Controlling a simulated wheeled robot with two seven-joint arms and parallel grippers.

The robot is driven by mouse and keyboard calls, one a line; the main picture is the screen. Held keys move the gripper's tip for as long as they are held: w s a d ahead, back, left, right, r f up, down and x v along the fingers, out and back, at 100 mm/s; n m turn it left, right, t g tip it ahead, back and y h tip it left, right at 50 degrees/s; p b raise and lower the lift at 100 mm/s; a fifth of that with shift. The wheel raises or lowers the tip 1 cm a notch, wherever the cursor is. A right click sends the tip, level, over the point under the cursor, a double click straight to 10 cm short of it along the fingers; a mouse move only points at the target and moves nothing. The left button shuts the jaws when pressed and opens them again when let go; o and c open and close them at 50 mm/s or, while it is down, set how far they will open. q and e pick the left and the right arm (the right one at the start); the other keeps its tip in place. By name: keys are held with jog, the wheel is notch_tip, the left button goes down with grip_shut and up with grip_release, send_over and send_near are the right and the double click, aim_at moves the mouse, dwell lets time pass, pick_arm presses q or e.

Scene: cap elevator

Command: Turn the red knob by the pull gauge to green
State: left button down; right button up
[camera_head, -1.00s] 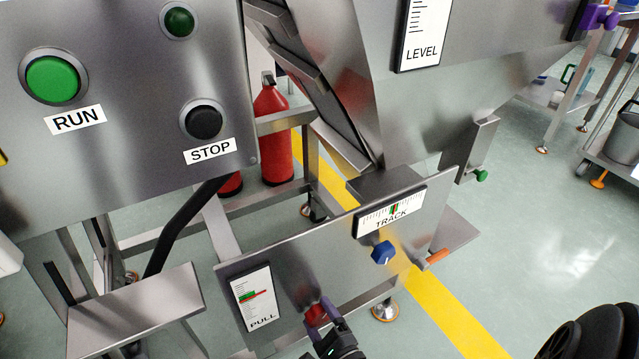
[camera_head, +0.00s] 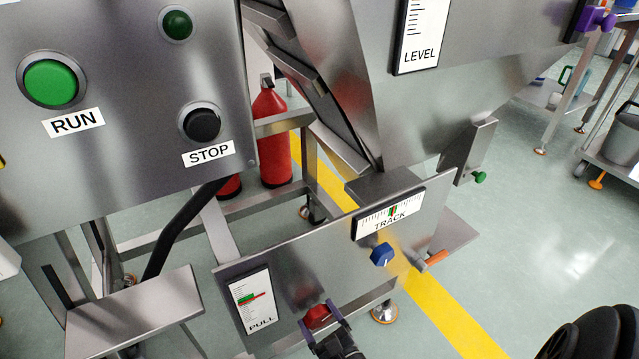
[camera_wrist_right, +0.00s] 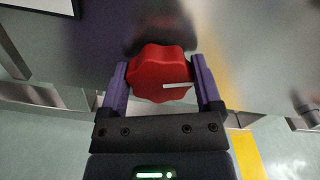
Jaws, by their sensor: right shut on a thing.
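The red knob (camera_head: 317,316) sits on the steel plate, to the right of the PULL gauge (camera_head: 251,300). The gauge has a white face with a green band and a red mark; the red mark lies at or just below the green band. My right gripper (camera_head: 323,321) is shut on the red knob. In the right wrist view the lobed knob (camera_wrist_right: 161,74) sits between the two purple fingers of my right gripper (camera_wrist_right: 162,82). Its white pointer line points right in that view. My left gripper is not in view.
A blue knob (camera_head: 381,254) sits under the TRACK gauge (camera_head: 390,214) on the same plate. An orange handle (camera_head: 435,257) sticks out at the right. A panel with a green RUN button (camera_head: 51,82) and black STOP button (camera_head: 202,122) stands upper left.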

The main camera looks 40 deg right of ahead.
jog(key=shift+a, duration=0.1)
dwell(0.3)
jog(key=o, duration=1)
jog(key=shift+o, duration=0.2)
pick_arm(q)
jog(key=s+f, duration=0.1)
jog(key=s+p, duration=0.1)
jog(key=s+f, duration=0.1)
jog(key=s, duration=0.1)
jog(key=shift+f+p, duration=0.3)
pick_arm(e)
jog(key=v, duration=1)
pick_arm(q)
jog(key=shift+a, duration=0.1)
